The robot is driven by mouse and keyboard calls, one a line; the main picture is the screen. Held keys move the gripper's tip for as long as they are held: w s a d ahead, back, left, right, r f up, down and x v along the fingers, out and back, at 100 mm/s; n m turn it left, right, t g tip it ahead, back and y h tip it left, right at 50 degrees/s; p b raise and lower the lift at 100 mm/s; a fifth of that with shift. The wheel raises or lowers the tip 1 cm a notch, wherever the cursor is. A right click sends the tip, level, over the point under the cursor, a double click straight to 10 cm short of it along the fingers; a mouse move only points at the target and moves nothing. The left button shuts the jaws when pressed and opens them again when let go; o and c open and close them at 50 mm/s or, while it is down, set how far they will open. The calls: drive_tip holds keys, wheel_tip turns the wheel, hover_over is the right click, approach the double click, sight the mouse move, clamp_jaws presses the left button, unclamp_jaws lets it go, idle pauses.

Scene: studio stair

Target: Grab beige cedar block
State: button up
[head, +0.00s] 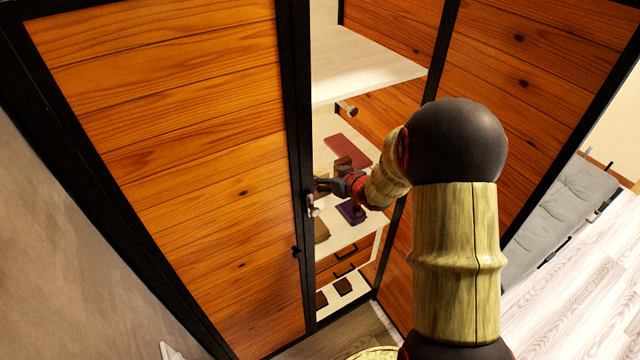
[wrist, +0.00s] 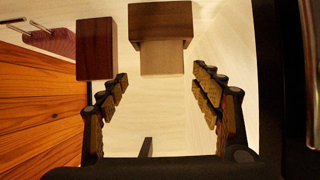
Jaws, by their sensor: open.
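In the wrist view a pale beige block face (wrist: 162,58) shows at the upper middle, right against a brown block (wrist: 160,20); I cannot tell whether they are joined. It is taken as the beige cedar block and lies between the lines of my fingers, just beyond or level with the tips. My gripper (wrist: 161,77) is open, with a finger on each side and nothing between them but pale shelf. In the head view my gripper (head: 322,185) is inside the cabinet, beside a brown block (head: 343,163); the beige face is not clear there.
A dark reddish-brown block (wrist: 97,48) stands close to the left finger. A red flat item (head: 347,149) and a purple item (head: 351,212) lie on the shelf. A wooden cabinet door (head: 190,150) stands left of the opening; an upper shelf (head: 360,65) lies above.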

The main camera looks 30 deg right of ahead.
sight(321, 174)
drive_tip(key=x, duration=0.3)
drive_tip(key=shift+w+a+f, duration=0.15)
drive_tip(key=shift+w, duration=0.1)
drive_tip(key=shift+c, duration=1.1)
drive_tip(key=c, duration=1.1)
